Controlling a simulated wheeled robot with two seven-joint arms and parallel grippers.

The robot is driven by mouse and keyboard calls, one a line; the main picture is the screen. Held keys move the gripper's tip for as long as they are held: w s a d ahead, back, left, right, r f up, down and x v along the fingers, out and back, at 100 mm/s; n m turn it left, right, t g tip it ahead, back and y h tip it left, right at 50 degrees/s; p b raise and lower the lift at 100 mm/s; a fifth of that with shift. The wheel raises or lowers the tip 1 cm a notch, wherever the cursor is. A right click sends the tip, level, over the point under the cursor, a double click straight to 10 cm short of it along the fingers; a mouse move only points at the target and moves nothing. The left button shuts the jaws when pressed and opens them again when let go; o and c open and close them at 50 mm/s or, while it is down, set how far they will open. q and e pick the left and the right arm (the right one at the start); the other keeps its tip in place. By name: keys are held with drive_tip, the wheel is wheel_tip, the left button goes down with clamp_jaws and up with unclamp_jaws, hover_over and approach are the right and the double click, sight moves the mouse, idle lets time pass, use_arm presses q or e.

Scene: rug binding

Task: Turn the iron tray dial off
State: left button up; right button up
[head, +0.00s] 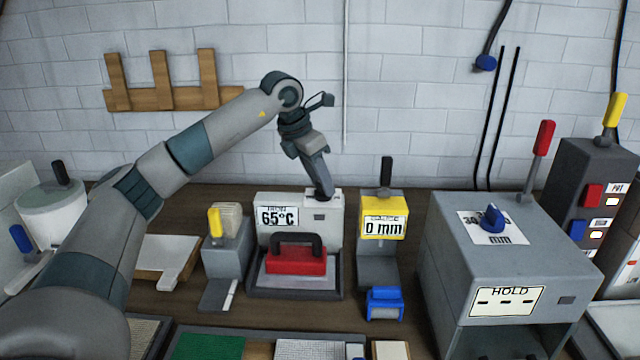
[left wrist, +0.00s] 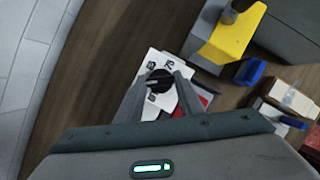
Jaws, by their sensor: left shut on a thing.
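The iron tray (head: 258,283) stands mid-bench with a grey box behind it that reads 65°C (head: 278,216). A red iron (head: 296,262) with a dark handle rests on the tray. In the left wrist view, a black dial (left wrist: 159,81) sits on a white marked plate (left wrist: 152,66). My left gripper (head: 323,194) reaches down onto the top of the box. Its fingers (left wrist: 160,90) are on both sides of the dial and shut on it. The dial is hidden behind the gripper in the head view. My right gripper is in neither view.
A yellow-fronted unit reading 0 mm (head: 383,228) stands close on the right, with a black lever. A large grey HOLD box (head: 520,255) is farther right. A grey block with a yellow lever (head: 227,245) is close on the left.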

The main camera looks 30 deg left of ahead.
use_arm(q)
drive_tip(key=n+y, duration=0.1)
drive_tip(key=n, duration=0.1)
drive_tip(key=n+b, duration=0.1)
drive_tip(key=n, duration=0.1)
drive_tip(key=shift+d+n+y, duration=0.2)
drive_tip(key=shift+n+y, duration=0.1)
drive_tip(key=shift+y, duration=0.1)
drive_tip(key=shift+n+b, duration=0.3)
drive_tip(key=shift+n, duration=0.2)
drive_tip(key=shift+n+y, duration=0.4)
drive_tip(key=shift+n, duration=0.1)
drive_tip(key=n, duration=0.2)
drive_tip(key=n+y+b, duration=0.1)
drive_tip(key=n, duration=0.1)
drive_tip(key=shift+d+y, duration=0.1)
drive_tip(key=shift+y, duration=0.2)
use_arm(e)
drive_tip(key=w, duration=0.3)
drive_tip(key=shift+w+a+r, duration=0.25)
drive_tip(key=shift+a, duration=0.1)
use_arm(q)
drive_tip(key=shift+n, duration=0.3)
drive_tip(key=o, duration=1.1)
drive_tip(key=shift+c, duration=0.2)
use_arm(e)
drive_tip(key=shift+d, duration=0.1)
use_arm(q)
drive_tip(key=shift+r, duration=0.1)
